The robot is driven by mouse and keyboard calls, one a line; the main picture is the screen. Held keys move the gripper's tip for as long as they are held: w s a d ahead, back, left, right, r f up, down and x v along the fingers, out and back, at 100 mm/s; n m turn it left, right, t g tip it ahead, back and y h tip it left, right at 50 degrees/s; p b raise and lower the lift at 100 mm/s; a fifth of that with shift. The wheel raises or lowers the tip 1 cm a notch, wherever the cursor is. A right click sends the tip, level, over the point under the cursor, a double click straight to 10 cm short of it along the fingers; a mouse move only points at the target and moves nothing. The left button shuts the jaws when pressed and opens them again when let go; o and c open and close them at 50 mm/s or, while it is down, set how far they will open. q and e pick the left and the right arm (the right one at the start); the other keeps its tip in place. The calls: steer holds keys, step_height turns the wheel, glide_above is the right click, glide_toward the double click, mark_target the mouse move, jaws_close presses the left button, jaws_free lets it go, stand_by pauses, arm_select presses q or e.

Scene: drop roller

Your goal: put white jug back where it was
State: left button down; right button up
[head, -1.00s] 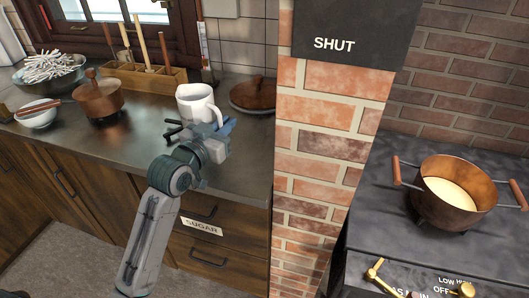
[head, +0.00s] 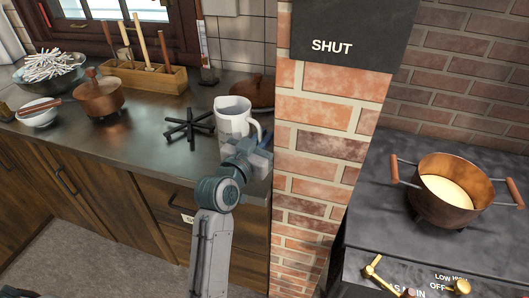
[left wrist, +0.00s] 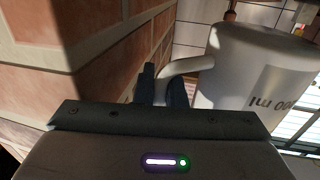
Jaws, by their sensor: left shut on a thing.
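The white jug (head: 232,121) is near the right end of the counter (head: 150,148), upright, beside the brick pillar. My left gripper (head: 250,146) is shut on its handle, at the jug's near right side. In the left wrist view, the fingers (left wrist: 164,88) close around the jug's handle, and the jug (left wrist: 235,72) shows printed markings ending in "ml". I cannot tell whether the jug's base touches the counter, as my gripper hides part of it. My right gripper is not in view.
A black star-shaped trivet (head: 189,129) stands empty left of the jug. A brown lid (head: 256,90) is behind the jug. The brick pillar (head: 318,160) is close on the right. A copper pot (head: 455,215) with pale liquid stands on the stove. The counter's front middle is clear.

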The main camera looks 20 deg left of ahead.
arm_select(q)
steer(key=shift+a+f, duration=0.1)
steer(key=shift+f, duration=0.45)
step_height(320, 180, down, 2)
steer(key=shift+f, duration=0.55)
steer(key=shift+d+f, duration=0.2)
steer(key=shift+d, duration=0.05)
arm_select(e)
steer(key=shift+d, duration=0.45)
arm_select(q)
steer(key=shift+f, duration=0.1)
